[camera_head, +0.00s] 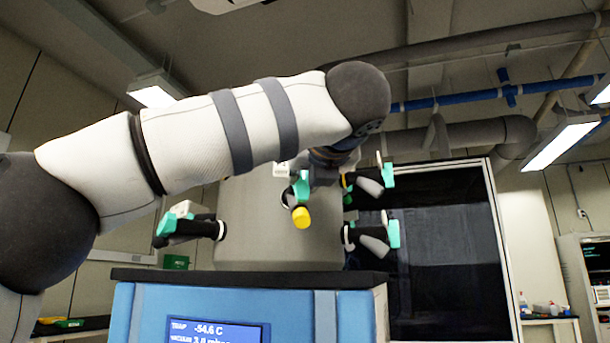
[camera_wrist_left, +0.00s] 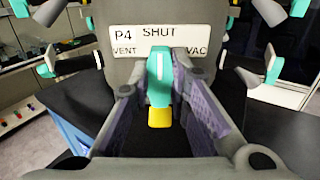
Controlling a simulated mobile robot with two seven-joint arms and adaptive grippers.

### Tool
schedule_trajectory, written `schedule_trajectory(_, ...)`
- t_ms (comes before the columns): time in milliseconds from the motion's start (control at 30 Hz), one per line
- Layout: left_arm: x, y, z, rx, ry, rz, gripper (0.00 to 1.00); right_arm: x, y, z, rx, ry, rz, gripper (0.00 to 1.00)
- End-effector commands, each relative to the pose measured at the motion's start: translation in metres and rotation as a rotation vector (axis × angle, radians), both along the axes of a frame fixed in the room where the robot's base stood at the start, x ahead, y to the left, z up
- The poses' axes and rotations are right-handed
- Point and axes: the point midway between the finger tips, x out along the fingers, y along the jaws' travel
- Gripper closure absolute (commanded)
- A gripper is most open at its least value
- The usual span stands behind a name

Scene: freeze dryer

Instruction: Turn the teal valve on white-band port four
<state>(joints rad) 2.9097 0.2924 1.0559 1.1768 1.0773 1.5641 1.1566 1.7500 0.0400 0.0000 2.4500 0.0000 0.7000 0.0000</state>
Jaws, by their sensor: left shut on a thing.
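The teal valve (camera_wrist_left: 159,78) of port four sits below a white label plate (camera_wrist_left: 157,39) reading P4, SHUT, VENT and VAC in the left wrist view. Its handle stands upright under the word SHUT, with a yellow tip (camera_wrist_left: 160,117) below it. My left gripper (camera_wrist_left: 160,85) is shut on this valve, one finger on each side. In the head view the teal valve (camera_head: 302,187) and the yellow tip (camera_head: 301,217) show on the front of the grey drum (camera_head: 265,240), partly behind my left wrist. My right gripper is in neither view.
Other ports with teal valves stick out nearby: one at the left (camera_head: 172,224), one at upper right (camera_head: 388,176) and one at lower right (camera_head: 393,234). The drum stands on a blue cabinet (camera_head: 145,312) with a display reading -54.6 C.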

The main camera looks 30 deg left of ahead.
Motion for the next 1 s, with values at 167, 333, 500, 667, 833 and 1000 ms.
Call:
schedule_trajectory(167, -0.001, 0.000, 0.001, 0.002, -0.002, 0.000, 0.81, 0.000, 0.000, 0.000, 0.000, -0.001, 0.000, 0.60)
schedule_trajectory(333, 0.000, 0.000, 0.001, 0.001, -0.001, 0.000, 0.63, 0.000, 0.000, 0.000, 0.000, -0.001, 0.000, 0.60)
schedule_trajectory(500, 0.000, 0.000, 0.000, 0.001, 0.000, 0.000, 0.63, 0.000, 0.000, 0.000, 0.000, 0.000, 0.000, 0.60)
schedule_trajectory(667, -0.013, -0.013, 0.002, 0.002, -0.002, -0.003, 0.63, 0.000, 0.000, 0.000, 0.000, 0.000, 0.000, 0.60)
schedule_trajectory(833, -0.047, -0.045, 0.001, 0.004, -0.001, -0.004, 0.63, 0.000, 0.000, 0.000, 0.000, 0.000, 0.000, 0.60)
schedule_trajectory(1000, -0.075, -0.071, 0.001, 0.003, -0.002, -0.002, 0.63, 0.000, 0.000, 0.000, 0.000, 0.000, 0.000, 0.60)
